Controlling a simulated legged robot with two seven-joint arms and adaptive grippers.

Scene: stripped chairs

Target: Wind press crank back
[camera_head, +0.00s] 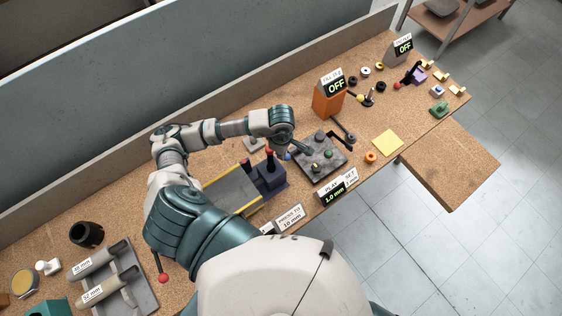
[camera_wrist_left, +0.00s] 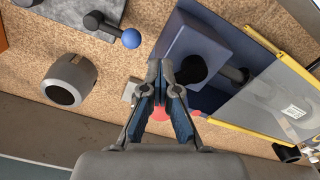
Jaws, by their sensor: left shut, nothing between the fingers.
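The press is a dark blue block (camera_head: 270,178) at the end of a grey bed with yellow rails (camera_head: 232,190). Upright red-tipped handles (camera_head: 269,156) stand at the block; which one belongs to the crank I cannot tell. In the wrist view the blue block (camera_wrist_left: 200,50) has a dark round opening. My left gripper (camera_head: 281,150) is above the block's far right side. In the wrist view my left gripper (camera_wrist_left: 159,75) is shut and empty, its fingertips close to the block. A red knob (camera_wrist_left: 160,114) shows behind the fingers, partly hidden; contact is unclear. My right gripper is out of view.
A dark plate with knobs (camera_head: 320,158) stands right of the press; its blue ball lever (camera_wrist_left: 130,38) is near my fingers. A "PRESS TO 10 mm" sign (camera_head: 290,217) stands in front. An orange box (camera_head: 328,101) stands behind.

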